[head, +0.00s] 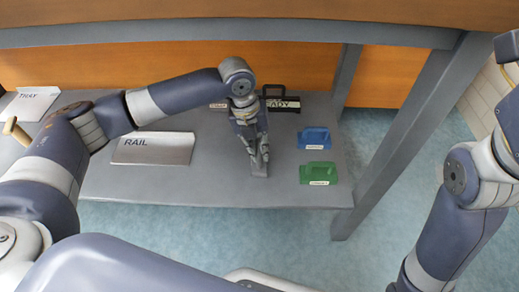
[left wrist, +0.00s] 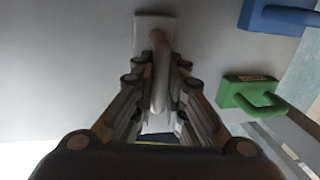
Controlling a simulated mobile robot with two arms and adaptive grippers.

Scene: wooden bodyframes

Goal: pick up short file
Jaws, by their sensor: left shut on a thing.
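My left gripper (head: 257,150) reaches down to the grey shelf and is shut on a grey block with a raised handle, which I take to be the short file (head: 260,171). In the left wrist view the short file (left wrist: 153,30) lies between the fingers (left wrist: 160,85), with its pale curved handle running between them. Much of it is hidden by the fingers in the head view. It appears to be at the shelf surface; I cannot tell if it touches. No label on it is readable. My right gripper is out of view.
Right of the gripper are a green handled block (head: 318,173) and a blue handled block (head: 314,138). A RAIL sign plate (head: 153,148) is to the left. A grey table leg (head: 400,130) rises at the right.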

